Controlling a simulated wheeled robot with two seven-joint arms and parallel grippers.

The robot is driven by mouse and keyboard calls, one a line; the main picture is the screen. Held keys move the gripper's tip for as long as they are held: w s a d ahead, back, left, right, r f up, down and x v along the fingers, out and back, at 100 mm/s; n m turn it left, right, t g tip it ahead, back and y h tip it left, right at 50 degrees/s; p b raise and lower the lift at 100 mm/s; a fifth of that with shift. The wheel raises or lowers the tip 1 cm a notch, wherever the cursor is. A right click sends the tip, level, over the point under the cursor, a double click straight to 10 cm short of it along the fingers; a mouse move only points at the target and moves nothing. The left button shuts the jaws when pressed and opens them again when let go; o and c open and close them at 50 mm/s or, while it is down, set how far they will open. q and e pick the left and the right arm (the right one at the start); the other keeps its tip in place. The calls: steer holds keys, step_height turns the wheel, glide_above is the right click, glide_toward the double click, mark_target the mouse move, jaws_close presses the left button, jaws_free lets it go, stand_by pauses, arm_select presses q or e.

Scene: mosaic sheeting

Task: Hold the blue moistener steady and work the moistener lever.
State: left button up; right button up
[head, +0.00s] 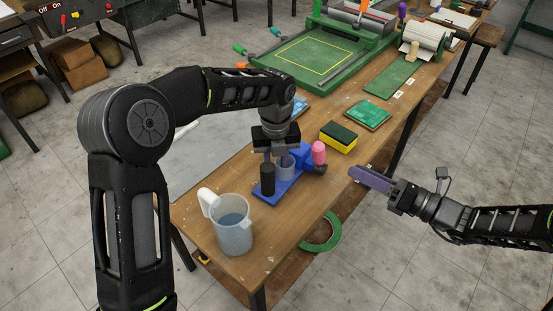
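The blue moistener (288,186) stands on the wooden table near its front end. It has a blue base, a black upright cylinder (267,179) and a grey-blue cup-like part (286,168). A pink knob (319,152), which looks like the lever's handle, is at its right end. My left gripper (277,157) points down at the moistener from above. Its fingertips are partly hidden among the moistener's parts, so I cannot tell whether they grip it. My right gripper (369,179) is right of the table edge, apart from the moistener, its purple fingers together and empty.
A translucent pitcher (233,230) stands close to the moistener's front left. A yellow and green sponge (338,137) and a green tile sheet (367,115) lie behind it. A green tape ring (322,235) is below the table's right edge. A green-framed press (315,55) stands farther back.

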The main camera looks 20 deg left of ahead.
arm_select(q)
steer(key=shift+c, duration=0.5)
jaws_close()
steer(key=shift+c, duration=2.1)
jaws_free()
steer(key=shift+o, duration=0.9)
steer(key=shift+c, duration=0.4)
jaws_close()
